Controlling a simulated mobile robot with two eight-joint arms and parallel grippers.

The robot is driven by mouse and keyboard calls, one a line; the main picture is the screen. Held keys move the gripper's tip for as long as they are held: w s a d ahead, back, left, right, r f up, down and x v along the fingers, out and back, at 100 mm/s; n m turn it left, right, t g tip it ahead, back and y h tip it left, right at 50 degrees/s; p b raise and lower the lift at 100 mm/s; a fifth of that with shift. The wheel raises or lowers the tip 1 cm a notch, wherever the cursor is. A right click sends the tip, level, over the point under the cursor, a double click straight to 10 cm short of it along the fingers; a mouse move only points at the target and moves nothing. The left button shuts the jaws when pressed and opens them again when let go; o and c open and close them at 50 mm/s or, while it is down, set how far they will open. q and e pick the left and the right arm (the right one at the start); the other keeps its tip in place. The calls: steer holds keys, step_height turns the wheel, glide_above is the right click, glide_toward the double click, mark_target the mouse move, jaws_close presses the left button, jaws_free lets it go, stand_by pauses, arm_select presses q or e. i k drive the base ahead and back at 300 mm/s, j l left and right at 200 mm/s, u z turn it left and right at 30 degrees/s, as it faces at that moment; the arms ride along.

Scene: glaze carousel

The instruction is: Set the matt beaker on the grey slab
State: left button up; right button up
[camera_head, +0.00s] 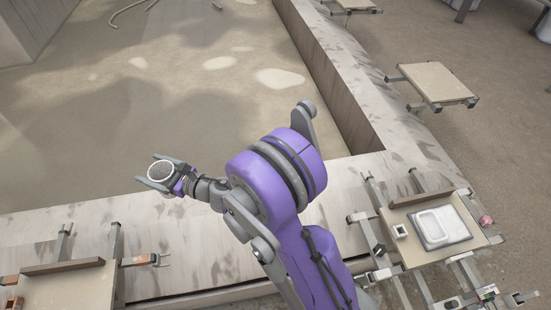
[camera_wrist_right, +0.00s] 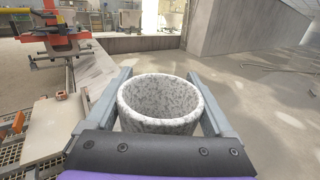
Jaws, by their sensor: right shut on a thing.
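My right gripper (camera_head: 160,175) is shut on a round, open-topped beaker (camera_head: 161,170), out over the floor beyond the bench edge. In the right wrist view the beaker (camera_wrist_right: 160,118) has a pale grey-and-white speckled wall, and its open mouth shows between the two fingers of the gripper (camera_wrist_right: 158,90). It looks upright and its inside looks empty. My left gripper is out of view.
The beige board (camera_head: 395,218) at right also bears a small box (camera_head: 400,231), with metal bars around it. Another board (camera_head: 85,288) with clamps is at lower left. A bare board (camera_head: 432,82) stands at upper right. The pale bench (camera_head: 180,240) between is mostly clear.

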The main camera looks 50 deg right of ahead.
mark_target(453, 222)
steer(key=k+j, duration=0.2)
steer(key=k, duration=0.2)
steer(key=k+j, duration=0.2)
steer(key=k, duration=1.1)
steer(key=k+l, duration=0.5)
steer(key=k, duration=0.2)
steer(key=k+l, duration=0.1)
steer(key=l, duration=0.2)
steer(key=k+l, duration=0.1)
steer(key=l, duration=0.2)
steer(key=k+l, duration=0.1)
steer(key=l, duration=1.3)
steer(key=i, duration=0.05)
